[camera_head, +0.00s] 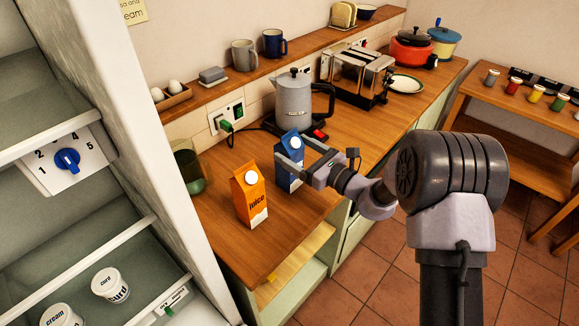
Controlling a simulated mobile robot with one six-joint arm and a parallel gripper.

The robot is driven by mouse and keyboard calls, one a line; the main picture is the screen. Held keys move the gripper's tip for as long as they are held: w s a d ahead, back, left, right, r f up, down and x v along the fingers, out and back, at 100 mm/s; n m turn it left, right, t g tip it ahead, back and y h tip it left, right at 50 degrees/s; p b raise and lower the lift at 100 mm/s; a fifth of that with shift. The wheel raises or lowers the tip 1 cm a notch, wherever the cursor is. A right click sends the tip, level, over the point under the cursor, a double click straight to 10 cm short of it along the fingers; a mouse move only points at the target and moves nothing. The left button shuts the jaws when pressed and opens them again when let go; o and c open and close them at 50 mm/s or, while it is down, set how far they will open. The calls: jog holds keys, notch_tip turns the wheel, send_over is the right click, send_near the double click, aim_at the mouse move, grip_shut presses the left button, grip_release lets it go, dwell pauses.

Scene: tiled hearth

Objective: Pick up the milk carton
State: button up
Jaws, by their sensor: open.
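A blue carton (288,171) with a white cap stands upright on the wooden counter; its label is mostly hidden, and I take it as the milk carton. My gripper (291,155) is open at the carton's upper part, its fingers reaching along it from the right. Whether the fingers touch the carton I cannot tell. An orange juice carton (249,197) stands upright on the counter just left of the blue one, close to it.
A grey kettle (293,103) stands behind the blue carton, with a toaster (358,76) further right. A green glass (189,171) stands left by the open fridge (125,120). The counter's (222,225) front left is clear.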

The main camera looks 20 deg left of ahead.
jog(key=x, duration=0.2)
jog(key=shift+w+a+f, duration=0.1)
jog(key=shift+w+a, duration=0.1)
jog(key=shift+a, duration=0.1)
grip_shut()
